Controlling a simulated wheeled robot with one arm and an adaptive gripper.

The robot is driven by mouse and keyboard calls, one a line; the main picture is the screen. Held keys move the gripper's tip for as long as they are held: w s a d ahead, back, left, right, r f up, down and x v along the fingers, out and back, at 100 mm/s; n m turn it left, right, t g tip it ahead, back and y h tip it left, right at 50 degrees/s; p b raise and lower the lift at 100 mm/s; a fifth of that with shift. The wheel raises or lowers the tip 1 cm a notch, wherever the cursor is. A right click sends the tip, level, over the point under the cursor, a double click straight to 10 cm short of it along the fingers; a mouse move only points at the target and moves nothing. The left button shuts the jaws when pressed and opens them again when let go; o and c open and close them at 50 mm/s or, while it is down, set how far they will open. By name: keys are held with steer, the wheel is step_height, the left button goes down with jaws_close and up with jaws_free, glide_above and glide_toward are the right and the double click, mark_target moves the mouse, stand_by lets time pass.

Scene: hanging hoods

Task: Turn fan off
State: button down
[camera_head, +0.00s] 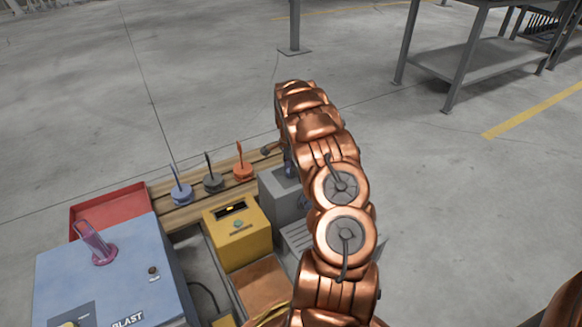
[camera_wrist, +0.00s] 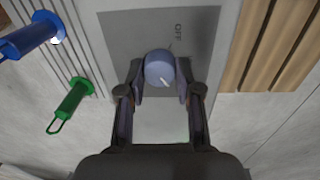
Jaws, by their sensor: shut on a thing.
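The fan knob (camera_wrist: 160,68) is a round blue-grey knob with a short white mark, in the wrist view. It sits on a grey panel (camera_wrist: 120,28) printed with the word OFF beyond it and to its right. The white mark is on the knob's near side, away from that word. My gripper (camera_wrist: 161,88) has one finger on each side of the knob and is shut on it. In the head view my copper arm hides the knob and most of the gripper; part of the grey box (camera_head: 283,205) shows beside the arm.
Blue (camera_wrist: 35,35) and green (camera_wrist: 72,100) handled pieces stick out left of the panel. Wooden slats (camera_wrist: 262,50) lie right. The head view shows a yellow box (camera_head: 240,250), a blue BLAST cabinet (camera_head: 120,260), a red tray (camera_head: 105,200) and upright levers. Open floor lies beyond.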

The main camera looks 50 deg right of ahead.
steer(key=shift+a+r+p, duration=0.1)
steer(key=shift+r+p, duration=0.05)
steer(key=shift+p, duration=0.25)
steer(key=n+p, duration=0.2)
steer(key=p, duration=0.1)
steer(key=shift+r, duration=0.15)
steer(key=n+p, duration=0.7)
steer(key=shift+n, duration=0.4)
steer(key=n, duration=0.1)
steer(key=n+p, duration=0.1)
steer(key=n, duration=0.1)
steer(key=n+p, duration=0.1)
steer(key=shift+f+n+h, duration=0.25)
steer(key=shift+n+h, duration=0.05)
steer(key=n+p, duration=0.1)
steer(key=n, duration=0.3)
steer(key=shift+a+f+n+t, duration=0.1)
steer(key=shift+n+t, duration=0.2)
steer(key=shift+n, duration=2.2)
